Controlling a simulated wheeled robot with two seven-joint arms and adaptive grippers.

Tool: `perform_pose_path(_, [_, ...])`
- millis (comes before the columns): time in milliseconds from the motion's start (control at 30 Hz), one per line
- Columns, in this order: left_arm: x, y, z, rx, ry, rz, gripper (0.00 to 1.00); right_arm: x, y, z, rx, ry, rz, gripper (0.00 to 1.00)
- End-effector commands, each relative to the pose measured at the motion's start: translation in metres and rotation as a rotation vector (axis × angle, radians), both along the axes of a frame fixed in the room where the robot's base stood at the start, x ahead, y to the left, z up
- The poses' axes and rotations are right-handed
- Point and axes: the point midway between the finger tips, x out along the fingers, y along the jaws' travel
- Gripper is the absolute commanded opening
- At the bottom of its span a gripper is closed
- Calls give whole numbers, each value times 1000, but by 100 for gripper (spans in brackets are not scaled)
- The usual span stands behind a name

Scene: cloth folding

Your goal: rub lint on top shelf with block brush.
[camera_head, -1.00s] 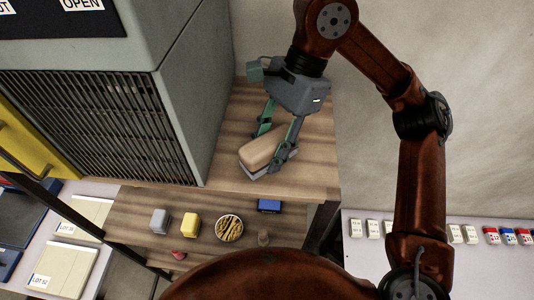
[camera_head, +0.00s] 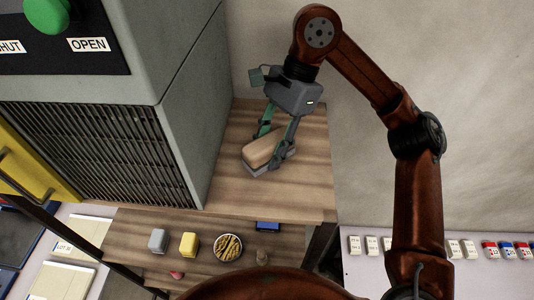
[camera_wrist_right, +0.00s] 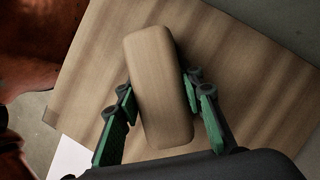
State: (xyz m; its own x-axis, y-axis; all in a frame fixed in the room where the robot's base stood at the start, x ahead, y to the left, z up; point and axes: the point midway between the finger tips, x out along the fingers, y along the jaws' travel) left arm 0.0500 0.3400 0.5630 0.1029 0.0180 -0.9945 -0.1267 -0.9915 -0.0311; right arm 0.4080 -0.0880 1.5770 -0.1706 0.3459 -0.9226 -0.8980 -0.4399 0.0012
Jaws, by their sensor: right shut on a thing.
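The block brush (camera_head: 264,149) has a tan wooden back and a grey underside. It sits low at the top shelf (camera_head: 290,195), on the bare wood right of the big grey machine. My right gripper (camera_head: 272,146) is shut on the brush, one finger on each side. In the right wrist view the brush (camera_wrist_right: 158,88) lies between the green-padded fingers (camera_wrist_right: 162,100), slightly tilted. I cannot tell whether its underside touches the wood. I see no lint on the shelf; the brush and gripper hide part of the surface. My left gripper is not in view.
The grey machine (camera_head: 185,75) with a grille stands close left of the brush. A lower shelf (camera_head: 130,231) holds a grey block (camera_head: 158,240), a yellow block (camera_head: 189,244), a bowl (camera_head: 228,247) and a blue item (camera_head: 267,226). The top shelf's front is clear.

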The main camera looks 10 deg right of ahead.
Motion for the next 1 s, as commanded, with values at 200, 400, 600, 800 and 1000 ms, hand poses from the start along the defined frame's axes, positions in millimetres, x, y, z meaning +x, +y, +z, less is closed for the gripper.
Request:
perform_pose_path(200, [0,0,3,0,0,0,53,7,-2,0,0,0,1,8])
perform_pose_path(400, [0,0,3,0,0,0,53,7,-2,1,0,0,1,8])
perform_pose_path(600, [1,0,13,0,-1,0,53,7,-2,15,1,-1,1,8])
perform_pose_path(800, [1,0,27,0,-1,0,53,6,-2,35,1,-2,1,8])
perform_pose_path(1000, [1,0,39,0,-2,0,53,6,-2,53,2,-1,1,8])
